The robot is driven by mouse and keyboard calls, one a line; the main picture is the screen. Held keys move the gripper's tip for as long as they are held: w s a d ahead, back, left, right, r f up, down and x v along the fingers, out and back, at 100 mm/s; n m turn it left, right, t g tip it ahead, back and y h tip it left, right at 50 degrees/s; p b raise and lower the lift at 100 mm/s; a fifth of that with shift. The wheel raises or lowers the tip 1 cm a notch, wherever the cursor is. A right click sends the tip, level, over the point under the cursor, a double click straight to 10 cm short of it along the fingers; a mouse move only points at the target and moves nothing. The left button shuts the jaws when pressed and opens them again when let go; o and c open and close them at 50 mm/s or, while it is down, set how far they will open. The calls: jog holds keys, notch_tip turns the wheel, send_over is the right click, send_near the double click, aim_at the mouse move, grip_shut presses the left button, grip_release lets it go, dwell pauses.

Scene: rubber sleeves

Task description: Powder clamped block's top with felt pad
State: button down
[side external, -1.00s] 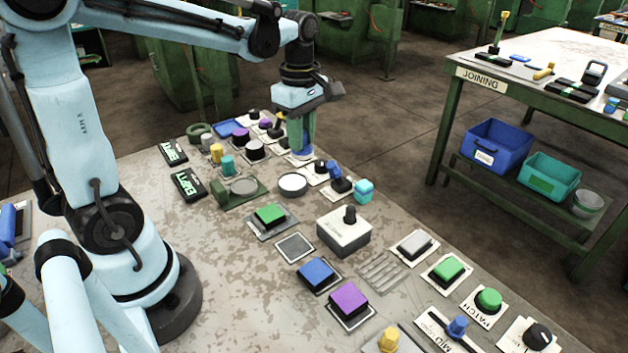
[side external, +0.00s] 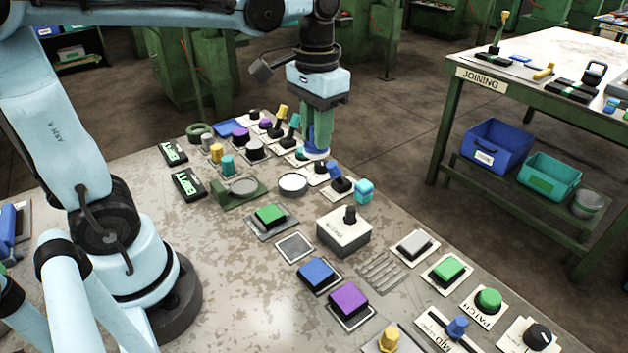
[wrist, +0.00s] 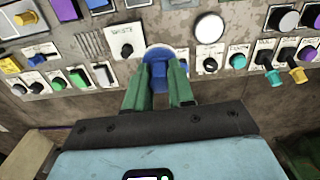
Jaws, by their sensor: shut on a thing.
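My gripper (side external: 318,138) has its green fingers shut on a blue felt pad (side external: 316,154) with a round base. In the wrist view, the pad (wrist: 160,66) sits between the fingertips (wrist: 160,88). It is over the far row of labelled cards; whether it touches anything beneath is unclear. A white round dish (side external: 292,184) lies in front of it, also in the wrist view (wrist: 209,27). A green block (side external: 270,214) sits on a grey fixture, and a green holder (side external: 240,190) carries a grey disc. I cannot tell which block is the clamped one.
A pale box with a black knob (side external: 344,232) stands right of centre. Blue (side external: 317,273) and purple (side external: 348,298) blocks sit in front. Several knobbed tools on cards line the table's right edge. Bare bench top is free at the left front.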

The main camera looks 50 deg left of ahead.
jog(key=shift+s+a+f, duration=0.8)
jog(key=shift+f, duration=1.25)
jog(key=shift+s+a+f, duration=0.75)
jog(key=shift+a+f, duration=0.1)
jog(key=shift+f, duration=1.25)
jog(key=shift+s+a+f, duration=0.8)
jog(key=shift+f, duration=1.25)
jog(key=shift+s+f, duration=0.4)
jog(key=shift+f, duration=0.2)
jog(key=s, duration=0.1)
jog(key=s+r, duration=0.1)
jog(key=s, duration=0.2)
jog(key=shift+s+r, duration=0.25)
jog(key=shift+s, duration=0.7)
jog(key=shift+w, duration=3.35)
notch_tip(320, 180, up, 6)
jog(key=shift+r, duration=0.2)
jog(key=shift+f, duration=0.1)
